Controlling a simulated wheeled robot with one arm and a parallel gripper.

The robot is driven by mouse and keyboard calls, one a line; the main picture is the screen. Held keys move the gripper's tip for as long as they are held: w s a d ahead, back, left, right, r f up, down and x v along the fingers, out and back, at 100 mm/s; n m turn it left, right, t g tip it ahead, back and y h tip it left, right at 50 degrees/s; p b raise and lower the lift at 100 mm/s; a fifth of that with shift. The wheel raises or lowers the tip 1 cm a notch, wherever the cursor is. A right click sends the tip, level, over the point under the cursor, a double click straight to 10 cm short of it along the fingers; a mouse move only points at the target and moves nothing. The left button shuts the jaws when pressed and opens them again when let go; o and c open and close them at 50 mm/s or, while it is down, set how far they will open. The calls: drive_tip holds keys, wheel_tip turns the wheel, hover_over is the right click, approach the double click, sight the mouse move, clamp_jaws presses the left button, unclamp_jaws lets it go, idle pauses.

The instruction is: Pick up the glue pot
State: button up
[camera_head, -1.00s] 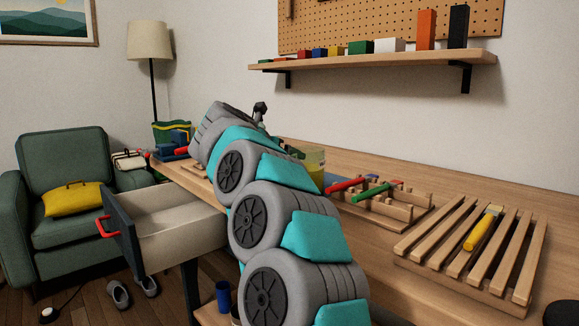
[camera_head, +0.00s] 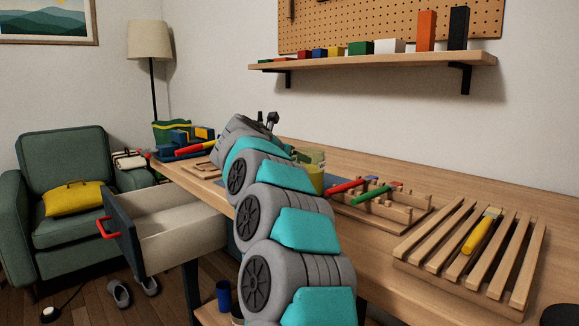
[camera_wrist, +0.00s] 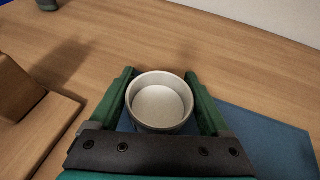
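In the wrist view a round, open-topped pot (camera_wrist: 160,102) with a grey rim and pale inside, which I take to be the glue pot, stands upright between my gripper's (camera_wrist: 159,76) two green fingers. The fingers are spread wide, one on each side, close to the pot's wall. I cannot tell whether either touches it. The pot's lower part is hidden behind the gripper's dark palm. In the head view my own arm covers this spot, and I cannot make out the pot there.
A blue mat (camera_wrist: 265,142) lies right of the pot; a wooden block (camera_wrist: 18,90) is at left. On the bench (camera_head: 450,180) are a yellow jar (camera_head: 316,181), a wooden rack (camera_head: 395,212) and a slatted board (camera_head: 440,235). A drawer (camera_head: 165,225) hangs open at left.

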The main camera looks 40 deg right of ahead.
drive_tip(key=c, duration=1.1)
